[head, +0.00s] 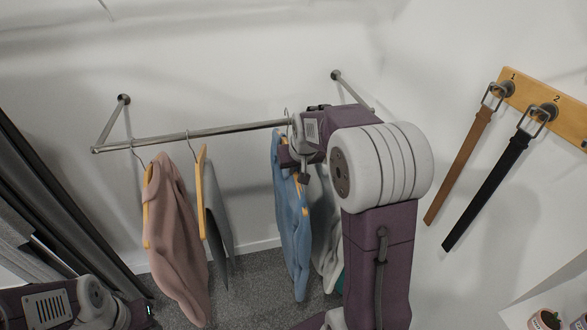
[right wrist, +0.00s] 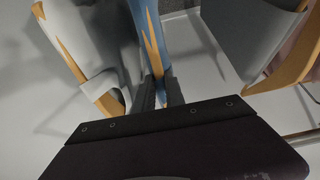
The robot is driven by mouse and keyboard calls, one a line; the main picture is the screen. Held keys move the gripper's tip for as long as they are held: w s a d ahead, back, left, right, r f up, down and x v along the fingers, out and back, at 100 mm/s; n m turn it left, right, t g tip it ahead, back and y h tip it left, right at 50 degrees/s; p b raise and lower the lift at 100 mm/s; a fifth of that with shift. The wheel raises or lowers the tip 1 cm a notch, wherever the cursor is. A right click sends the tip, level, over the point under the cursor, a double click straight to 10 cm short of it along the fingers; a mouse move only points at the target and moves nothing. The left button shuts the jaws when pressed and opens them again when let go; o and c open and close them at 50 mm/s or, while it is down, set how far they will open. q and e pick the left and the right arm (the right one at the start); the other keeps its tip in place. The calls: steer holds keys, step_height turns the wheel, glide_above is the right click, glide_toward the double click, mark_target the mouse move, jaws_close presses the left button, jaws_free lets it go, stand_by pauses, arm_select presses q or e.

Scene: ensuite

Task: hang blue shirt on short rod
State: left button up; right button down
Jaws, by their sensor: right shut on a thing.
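The blue shirt (head: 288,225) hangs from a wooden hanger at the right part of the short metal rod (head: 215,131). My right gripper (head: 303,177) is shut on the hanger; the right wrist view shows its two fingers (right wrist: 160,94) on either side of the orange wood, with blue cloth (right wrist: 138,12) above. A thin hook shows at rod height beside my right arm, but whether it rests on the rod is unclear. My right arm hides the right part of the rod. Of my left arm only a link shows at lower left, not its gripper.
A pink shirt (head: 176,235) and a grey garment (head: 217,225) hang on the rod, left of the blue shirt. A white garment (head: 327,240) hangs close on its right. Brown (head: 460,165) and black (head: 488,190) belts hang from a wooden wall board (head: 570,117).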

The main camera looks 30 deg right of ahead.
steer(key=shift+s+a+r, duration=0.15)
steer(key=shift+s+r, duration=0.2)
steer(key=shift+s, duration=0.35)
steer(key=shift+s+a+r, duration=0.15)
steer(key=shift+s+r, duration=0.2)
steer(key=shift+s, duration=0.35)
steer(key=shift+s+a+b, duration=0.2)
steer(key=shift+s+b, duration=0.1)
steer(key=shift+s, duration=0.3)
steer(key=shift+s+a+b, duration=0.15)
steer(key=shift+s+b, duration=0.1)
steer(key=shift+s, duration=0.35)
steer(key=s, duration=0.2)
steer(key=s+a, duration=0.1)
steer(key=s, duration=0.1)
steer(key=shift+b, duration=0.35)
steer(key=shift+s+a, duration=0.25)
steer(key=shift+s, duration=0.9)
steer(key=shift+s+a, duration=0.2)
steer(key=shift+s, duration=0.5)
steer(key=shift+s+a, duration=0.15)
steer(key=shift+s, duration=0.5)
